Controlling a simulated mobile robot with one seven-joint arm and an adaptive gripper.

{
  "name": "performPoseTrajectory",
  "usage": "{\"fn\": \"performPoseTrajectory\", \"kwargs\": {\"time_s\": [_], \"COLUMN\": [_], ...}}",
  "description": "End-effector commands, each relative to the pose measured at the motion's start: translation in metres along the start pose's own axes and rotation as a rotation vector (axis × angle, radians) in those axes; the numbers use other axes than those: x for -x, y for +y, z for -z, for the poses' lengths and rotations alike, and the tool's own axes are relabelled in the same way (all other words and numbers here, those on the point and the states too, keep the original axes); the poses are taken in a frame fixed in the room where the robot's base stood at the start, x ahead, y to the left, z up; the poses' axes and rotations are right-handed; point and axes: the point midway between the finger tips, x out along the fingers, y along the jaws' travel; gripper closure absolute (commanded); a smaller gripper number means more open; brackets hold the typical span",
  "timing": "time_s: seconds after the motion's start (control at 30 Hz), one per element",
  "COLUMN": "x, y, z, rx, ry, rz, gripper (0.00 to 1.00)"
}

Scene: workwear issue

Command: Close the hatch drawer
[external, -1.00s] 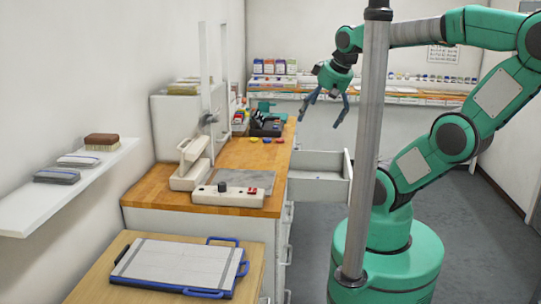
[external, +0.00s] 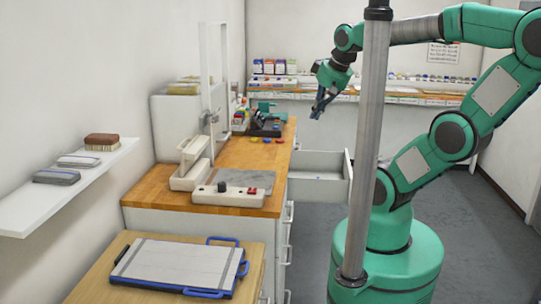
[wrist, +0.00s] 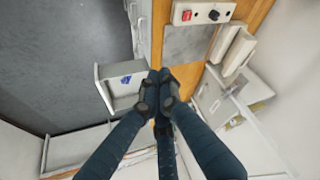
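The hatch drawer (external: 348,180) is a white, shallow drawer pulled out from the right side of the wood-topped counter (external: 160,190). In the wrist view the drawer (wrist: 104,92) sticks out to the left of my fingers, with a small blue item (wrist: 126,79) inside. My gripper (external: 317,115) is above and beyond the drawer, apart from it, with its fingers pointing down. In the wrist view my gripper (wrist: 159,76) has its fingertips together with nothing seen between them. The fingers hide part of the drawer and counter edge there.
A control box (external: 228,197) with a red switch and black knob sits on the counter. A clear upright panel stands behind it. A steel post (external: 368,140) stands in front of my arm. The grey floor (external: 310,245) right of the counter is clear.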

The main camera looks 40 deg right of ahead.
Motion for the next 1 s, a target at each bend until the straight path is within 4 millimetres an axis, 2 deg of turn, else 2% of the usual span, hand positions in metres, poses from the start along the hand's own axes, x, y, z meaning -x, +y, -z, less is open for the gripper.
{"fn": "performPoseTrajectory", "kwargs": {"time_s": [0.17,0.47,0.77,1.0], "x": [-0.002,-0.013,-0.035,-0.060], "y": [0.008,0.035,0.074,0.114], "z": [0.025,0.085,0.144,0.185], "rx": [-0.080,-0.279,-0.487,-0.655], "ry": [-0.024,-0.074,-0.120,-0.155], "rz": [-0.006,-0.020,-0.035,-0.047], "gripper": [1.00,1.00,1.00,1.00]}}
